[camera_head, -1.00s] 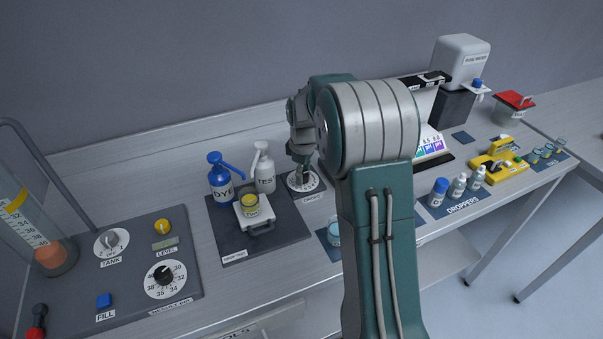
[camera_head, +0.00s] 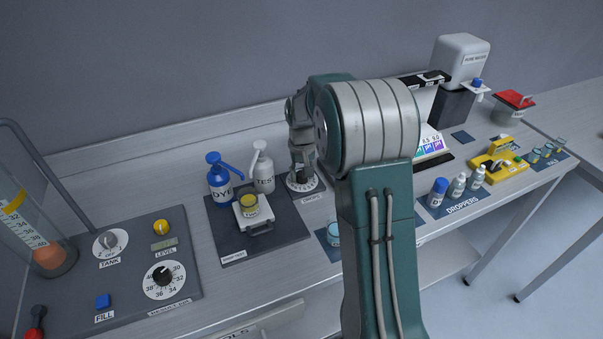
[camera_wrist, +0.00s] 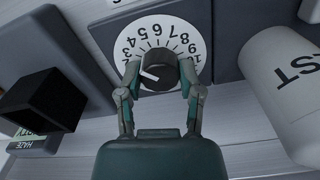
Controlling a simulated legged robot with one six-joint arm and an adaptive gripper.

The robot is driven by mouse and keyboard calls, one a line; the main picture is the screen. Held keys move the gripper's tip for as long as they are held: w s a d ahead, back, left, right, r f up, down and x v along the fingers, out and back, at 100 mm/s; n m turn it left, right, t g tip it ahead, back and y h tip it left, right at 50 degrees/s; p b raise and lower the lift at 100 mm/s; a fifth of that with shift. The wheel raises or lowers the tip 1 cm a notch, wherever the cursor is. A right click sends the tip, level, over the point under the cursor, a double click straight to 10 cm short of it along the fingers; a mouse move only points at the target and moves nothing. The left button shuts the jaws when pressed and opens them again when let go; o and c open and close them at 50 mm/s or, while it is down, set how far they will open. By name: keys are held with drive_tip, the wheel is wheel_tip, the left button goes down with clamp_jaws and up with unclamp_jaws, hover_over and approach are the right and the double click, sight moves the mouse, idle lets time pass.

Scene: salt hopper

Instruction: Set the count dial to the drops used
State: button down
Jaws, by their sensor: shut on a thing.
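The count dial is a white round plate with black numbers (camera_wrist: 193,38) and a dark knob with a white pointer mark (camera_wrist: 158,62). In the wrist view the pointer aims to the lower left, on the low-number side; the exact number it marks cannot be read. My gripper (camera_wrist: 160,82) is shut on the knob, one finger on each side. In the head view the dial (camera_head: 316,186) stands right of the TEST bottle, partly hidden by my gripper (camera_head: 302,178).
The white TEST bottle (camera_head: 264,172) stands close left of the dial, and in the wrist view its white body (camera_wrist: 285,85) is at the right. Droppers (camera_head: 458,187) stand at right.

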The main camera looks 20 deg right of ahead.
drive_tip(key=m, duration=0.5)
drive_tip(key=shift+s+f+m, duration=0.15)
drive_tip(key=shift+s+m, duration=0.05)
drive_tip(key=shift+m, duration=0.1)
drive_tip(key=m, duration=0.5)
drive_tip(key=shift+a, duration=0.15)
drive_tip(key=shift+w+m, duration=0.1)
drive_tip(key=shift+m, duration=0.2)
drive_tip(key=shift+c, duration=1.3)
unclamp_jaws()
drive_tip(key=shift+a, duration=0.1)
drive_tip(key=shift+w, duration=0.1)
